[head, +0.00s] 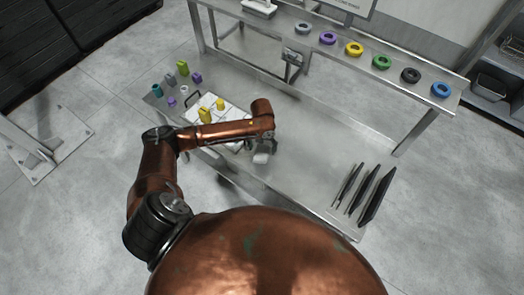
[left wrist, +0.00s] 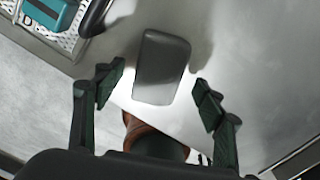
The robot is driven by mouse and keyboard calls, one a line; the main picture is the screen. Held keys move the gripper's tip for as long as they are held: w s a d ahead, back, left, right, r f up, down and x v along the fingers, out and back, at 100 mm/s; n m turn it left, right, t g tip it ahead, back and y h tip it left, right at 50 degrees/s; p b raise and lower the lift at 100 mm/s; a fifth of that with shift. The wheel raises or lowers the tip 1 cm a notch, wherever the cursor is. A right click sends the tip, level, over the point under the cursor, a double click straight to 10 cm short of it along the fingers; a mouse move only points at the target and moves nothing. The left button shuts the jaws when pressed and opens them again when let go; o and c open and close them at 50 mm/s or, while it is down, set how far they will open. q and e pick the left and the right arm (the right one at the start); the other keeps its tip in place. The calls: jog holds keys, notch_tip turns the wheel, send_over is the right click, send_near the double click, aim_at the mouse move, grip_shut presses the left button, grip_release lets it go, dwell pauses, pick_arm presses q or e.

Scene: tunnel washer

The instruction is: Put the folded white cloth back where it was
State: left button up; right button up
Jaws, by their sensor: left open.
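A small pale folded piece (head: 261,158), which looks like the folded white cloth, lies on the steel table just below my left gripper (head: 264,147) in the head view. In the left wrist view a rounded, shaded grey block (left wrist: 161,67) lies flat on the steel, apparently the same cloth. It sits between and beyond the spread fingers of my left gripper (left wrist: 159,78), and neither finger visibly touches it. The gripper is open and empty. My left forearm hides part of the table. My right gripper is not in view.
A white tray (head: 228,108) with yellow items lies left of the cloth. Small coloured pieces (head: 171,79) stand at the table's left end. Several dark upright plates (head: 362,193) are at the right. Coloured rings (head: 355,48) line the back shelf. The table's middle right is clear.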

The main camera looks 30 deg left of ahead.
aim_at(262, 151)
pick_arm(q)
notch_tip(262, 151, up, 10)
jog(key=shift+f, duration=0.25)
